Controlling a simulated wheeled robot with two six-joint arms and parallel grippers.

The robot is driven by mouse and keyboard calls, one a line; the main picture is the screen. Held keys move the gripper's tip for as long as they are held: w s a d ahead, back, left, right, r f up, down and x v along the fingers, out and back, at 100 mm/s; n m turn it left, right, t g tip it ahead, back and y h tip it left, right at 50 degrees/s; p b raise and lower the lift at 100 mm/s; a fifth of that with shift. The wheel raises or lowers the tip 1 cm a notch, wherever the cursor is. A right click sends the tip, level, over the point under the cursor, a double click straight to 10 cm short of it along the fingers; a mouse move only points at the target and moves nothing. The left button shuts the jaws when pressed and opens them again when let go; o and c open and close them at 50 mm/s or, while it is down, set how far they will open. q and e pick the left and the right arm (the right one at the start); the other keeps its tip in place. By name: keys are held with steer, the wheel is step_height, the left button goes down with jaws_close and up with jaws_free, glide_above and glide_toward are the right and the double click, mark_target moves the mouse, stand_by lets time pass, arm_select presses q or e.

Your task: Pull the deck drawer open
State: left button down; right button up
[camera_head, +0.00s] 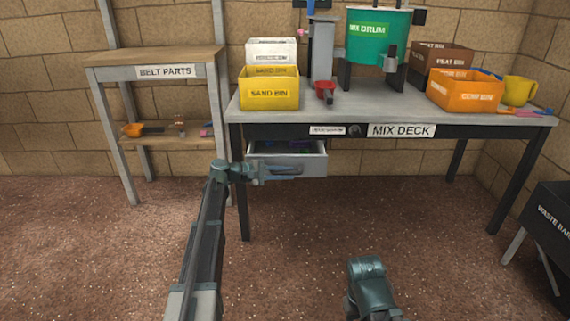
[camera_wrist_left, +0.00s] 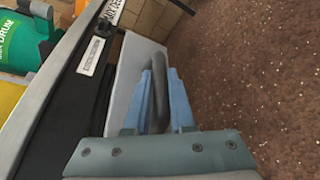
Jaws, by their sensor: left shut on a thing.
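The deck drawer (camera_head: 312,163) stands out from under the left part of the mix deck table (camera_head: 300,103) in the head view, with its inside partly visible. Its grey front panel (camera_wrist_left: 130,70) fills the middle of the left wrist view, with a dark handle (camera_wrist_left: 158,85) on it. My left gripper (camera_head: 292,172) is at the drawer front. In the left wrist view its blue fingers (camera_wrist_left: 158,100) are on both sides of the handle, shut on it. My right arm shows low in the head view, but its fingers cannot be made out.
Dark items lie inside the drawer. The deck carries a yellow sand bin (camera_head: 269,93), a green mix drum (camera_head: 377,40) and an orange bin (camera_head: 465,95). A belt parts shelf (camera_head: 150,56) stands left, a waste barrow (camera_head: 552,225) right. The floor in front is clear.

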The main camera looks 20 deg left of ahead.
arm_select(q)
steer(key=s+d, duration=0.3)
steer(key=s, duration=0.7)
steer(key=shift+s, duration=0.25)
steer(key=c, duration=0.8)
jaws_free()
steer(key=shift+o, duration=0.2)
steer(key=p+v, duration=0.3)
steer(key=v, duration=1.1)
steer(key=shift+w+d+r, duration=0.1)
